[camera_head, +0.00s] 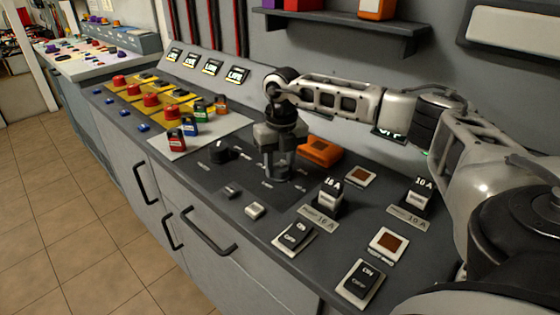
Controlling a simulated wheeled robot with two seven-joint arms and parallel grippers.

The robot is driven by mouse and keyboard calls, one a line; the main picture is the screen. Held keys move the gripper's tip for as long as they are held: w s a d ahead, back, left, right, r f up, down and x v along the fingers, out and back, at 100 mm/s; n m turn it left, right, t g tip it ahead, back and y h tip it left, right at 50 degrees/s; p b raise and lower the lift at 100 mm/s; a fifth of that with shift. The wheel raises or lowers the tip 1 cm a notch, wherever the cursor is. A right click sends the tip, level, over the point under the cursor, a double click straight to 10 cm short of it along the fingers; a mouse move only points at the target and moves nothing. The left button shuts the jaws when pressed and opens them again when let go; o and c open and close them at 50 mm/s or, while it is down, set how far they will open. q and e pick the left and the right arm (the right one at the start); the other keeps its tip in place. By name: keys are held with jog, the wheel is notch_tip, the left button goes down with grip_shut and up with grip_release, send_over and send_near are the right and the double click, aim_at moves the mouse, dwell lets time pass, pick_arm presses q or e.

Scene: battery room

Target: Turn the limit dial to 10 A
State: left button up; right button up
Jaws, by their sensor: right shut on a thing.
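My right gripper (277,172) comes from the right and points straight down at the dark panel (215,178) of the console. Its fingers are shut on the limit dial, which they almost fully hide. Small white scale marks and a short label show around the fingers, but they are too small to read surely, so I cannot tell the dial's setting. A second black knob (222,154) stands on the panel to the left, apart from the gripper. My left gripper is not in view.
An orange block (319,152) lies close behind the gripper. Breakers labelled 16 A (327,196) and 10 A (415,200) and ON/OFF rocker switches (295,236) stand to the right. Red, green, blue and orange plugs (175,139) stand at left. A shelf (345,28) hangs above.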

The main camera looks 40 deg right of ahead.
aim_at(278, 166)
jog(key=n+p, duration=0.1)
jog(key=n, duration=0.3)
jog(key=shift+r+n, duration=0.1)
jog(key=shift+n, duration=0.3)
jog(key=n, duration=0.5)
jog(key=shift+a, duration=0.15)
jog(key=n, duration=0.5)
jog(key=shift+n+g, duration=0.3)
jog(key=shift+n, duration=0.1)
jog(key=n, duration=0.4)
jog(key=shift+a+n, duration=0.1)
jog(key=shift+n, duration=0.3)
jog(key=o, duration=1)
notch_tip(278, 166, up, 16)
jog(key=shift+w, duration=0.2)
